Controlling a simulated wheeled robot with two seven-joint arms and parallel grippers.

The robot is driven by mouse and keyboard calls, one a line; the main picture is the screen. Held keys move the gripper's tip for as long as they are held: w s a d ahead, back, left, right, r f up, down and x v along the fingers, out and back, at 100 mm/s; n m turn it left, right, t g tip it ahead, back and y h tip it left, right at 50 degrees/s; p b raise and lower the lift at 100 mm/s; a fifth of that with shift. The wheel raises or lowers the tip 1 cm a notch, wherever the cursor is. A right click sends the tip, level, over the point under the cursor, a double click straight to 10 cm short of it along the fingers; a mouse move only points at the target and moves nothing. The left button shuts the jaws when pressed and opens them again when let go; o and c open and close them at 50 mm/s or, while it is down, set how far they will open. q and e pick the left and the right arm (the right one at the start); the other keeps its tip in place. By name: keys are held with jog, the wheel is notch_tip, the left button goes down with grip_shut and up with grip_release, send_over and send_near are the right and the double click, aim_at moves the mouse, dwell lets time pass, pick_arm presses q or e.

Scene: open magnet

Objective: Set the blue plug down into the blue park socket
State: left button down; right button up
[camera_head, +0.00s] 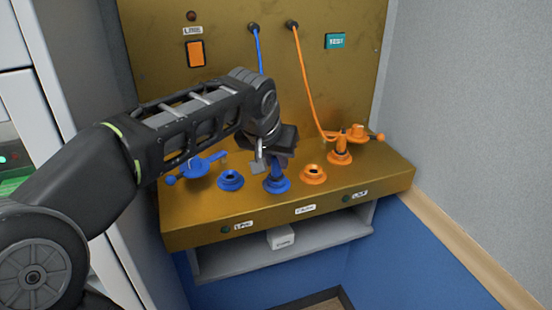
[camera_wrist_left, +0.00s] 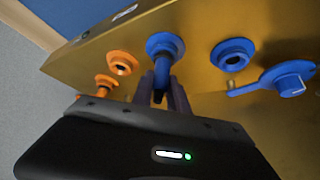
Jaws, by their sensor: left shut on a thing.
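My left gripper (camera_head: 268,160) reaches over the shelf, shut on the blue plug (camera_head: 276,170). In the left wrist view the dark fingers (camera_wrist_left: 164,92) close around the plug's blue shaft (camera_wrist_left: 164,68). The plug stands at the middle blue ring socket (camera_head: 279,187), its lower end within the ring; its depth cannot be told. The other blue ring socket (camera_head: 231,180) is empty, with its dark hole also showing in the wrist view (camera_wrist_left: 232,60). I cannot read which one is labelled park. My right gripper is not in view.
An orange socket (camera_head: 313,174) stands empty right of the plug. An orange plug (camera_head: 340,153) with a cable and an orange handle (camera_head: 358,132) stand farther right. A blue handle (camera_head: 198,166) is at the left. The gold shelf front (camera_head: 285,222) carries labels.

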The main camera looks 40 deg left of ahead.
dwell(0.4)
pick_arm(q)
jog(key=c, duration=1.2)
grip_release()
jog(key=shift+f, duration=0.1)
jog(key=v, duration=0.7)
jog(key=shift+s+r, duration=0.2)
jog(key=shift+r, duration=0.15)
